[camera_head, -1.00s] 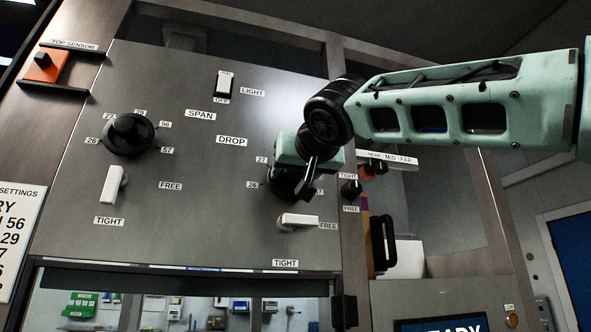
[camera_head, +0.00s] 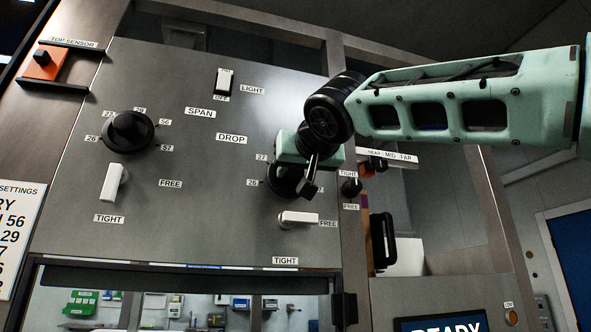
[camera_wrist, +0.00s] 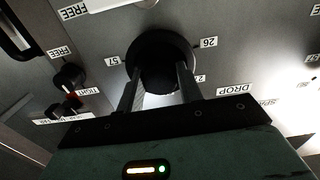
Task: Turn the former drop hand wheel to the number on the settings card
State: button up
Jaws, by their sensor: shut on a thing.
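The drop hand wheel (camera_head: 281,181) is a black round knob on the grey panel, below and right of the DROP label (camera_head: 231,139). My gripper (camera_head: 303,180) is at the wheel and covers much of it in the head view. In the wrist view the two fingers are shut on the wheel's hub (camera_wrist: 160,78), one on each side. Labels 26 and 57 show around the wheel there; another label is partly hidden by a finger. The white drop lock lever (camera_head: 298,218) lies sideways, pointing at FREE. The settings card (camera_head: 18,240) is cut off at the left edge; 56, 29 and 7 show.
The span wheel (camera_head: 128,131) and its white lever (camera_head: 115,182), pointing down toward TIGHT, are on the left. A light switch (camera_head: 223,83) is above. A small black knob (camera_head: 351,187) and a black handle (camera_head: 383,241) are close on the right.

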jog(key=shift+n+p, duration=0.5)
jog(key=shift+n, duration=3.8)
jog(key=o, duration=1)
jog(key=b+v, duration=0.6)
jog(key=v, duration=1.1)
jog(key=shift+s+d, duration=0.15)
jog(key=shift+s, duration=0.05)
jog(key=shift+r, duration=0.1)
